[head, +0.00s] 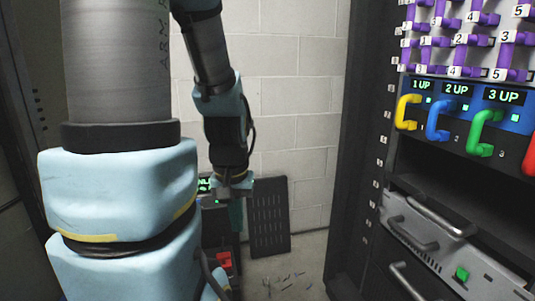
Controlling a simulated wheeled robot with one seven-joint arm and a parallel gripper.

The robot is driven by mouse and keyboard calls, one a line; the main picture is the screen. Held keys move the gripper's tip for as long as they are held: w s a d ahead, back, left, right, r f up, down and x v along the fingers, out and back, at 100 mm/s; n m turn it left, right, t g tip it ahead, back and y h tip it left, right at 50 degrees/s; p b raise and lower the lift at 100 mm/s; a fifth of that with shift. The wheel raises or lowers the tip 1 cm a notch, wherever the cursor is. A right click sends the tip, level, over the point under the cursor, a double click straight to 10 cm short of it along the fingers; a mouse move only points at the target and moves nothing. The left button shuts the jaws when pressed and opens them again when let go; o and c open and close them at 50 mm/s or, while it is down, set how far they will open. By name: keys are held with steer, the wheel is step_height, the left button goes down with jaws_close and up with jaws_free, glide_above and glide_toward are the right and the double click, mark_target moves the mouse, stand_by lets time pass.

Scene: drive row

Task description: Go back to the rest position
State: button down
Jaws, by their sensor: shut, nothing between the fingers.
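My gripper (234,188) hangs at the end of my arm, left of the picture's middle, pointing down in front of the pale block wall. It is small and dark at this distance; it is shut and I see nothing held in it. My arm's thick grey and light blue links fill the left of the view and hide what is behind them. The gripper is well apart from the rack (358,150) on the right.
The rack holds purple handles with number tags (466,40), and yellow (408,112), blue (437,120) and green (484,133) handles under "UP" displays. Drawer handles (440,216) stick out below. A dark slotted panel (269,217) leans against the wall. Small bits (284,281) litter the floor.

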step_height(320, 180, up, 19)
steer(key=p, duration=1.7)
